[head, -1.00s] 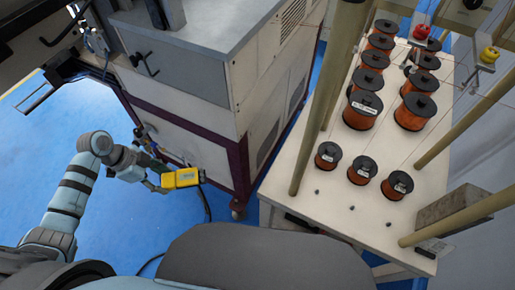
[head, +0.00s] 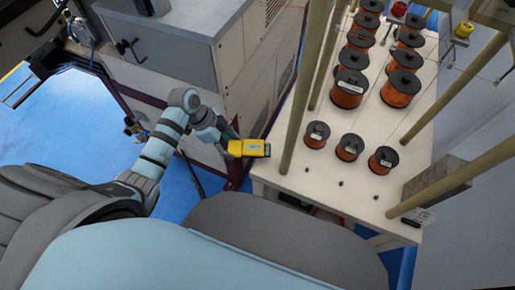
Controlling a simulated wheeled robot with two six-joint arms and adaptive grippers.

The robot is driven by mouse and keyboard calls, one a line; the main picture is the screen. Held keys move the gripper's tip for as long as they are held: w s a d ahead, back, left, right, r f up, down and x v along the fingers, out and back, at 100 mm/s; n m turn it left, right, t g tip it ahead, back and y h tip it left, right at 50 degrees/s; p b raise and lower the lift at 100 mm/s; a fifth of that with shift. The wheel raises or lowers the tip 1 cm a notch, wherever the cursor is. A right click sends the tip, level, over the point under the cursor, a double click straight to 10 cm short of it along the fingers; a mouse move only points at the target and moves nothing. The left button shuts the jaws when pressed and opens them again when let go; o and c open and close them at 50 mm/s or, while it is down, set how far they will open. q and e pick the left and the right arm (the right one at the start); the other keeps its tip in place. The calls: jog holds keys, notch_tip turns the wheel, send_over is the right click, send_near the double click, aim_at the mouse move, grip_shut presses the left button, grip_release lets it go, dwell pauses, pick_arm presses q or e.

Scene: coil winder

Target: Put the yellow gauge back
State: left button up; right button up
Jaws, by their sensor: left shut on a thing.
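The yellow gauge (head: 248,148) is a small yellow block with a dark face and a dark end. My left gripper (head: 230,147) is shut on its left end and holds it in the air. In the picture the gauge shows in front of the grey cabinet's lower part, left of the spool table. A dark cable runs near the floor below my left arm. My right gripper is not in view.
A pale table (head: 330,186) on the right holds several copper wire spools (head: 347,89) and upright tan poles (head: 306,85). A grey cabinet (head: 185,55) stands at the back left. Blue floor (head: 75,125) lies open at the left.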

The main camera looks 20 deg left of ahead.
aim_at(251, 147)
pick_arm(q)
jog(key=d, duration=0.2)
jog(key=w+d, duration=0.1)
jog(key=d, duration=0.1)
jog(key=w+d, duration=0.1)
jog(key=d, duration=0.2)
jog(key=shift+r, duration=0.15)
jog(key=shift+w+d, duration=0.15)
jog(key=shift+d, duration=0.1)
notch_tip(251, 147, down, 4)
jog(key=shift+r, duration=0.1)
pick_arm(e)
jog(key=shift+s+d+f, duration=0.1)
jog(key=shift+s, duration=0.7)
pick_arm(q)
jog(key=o, duration=1.4)
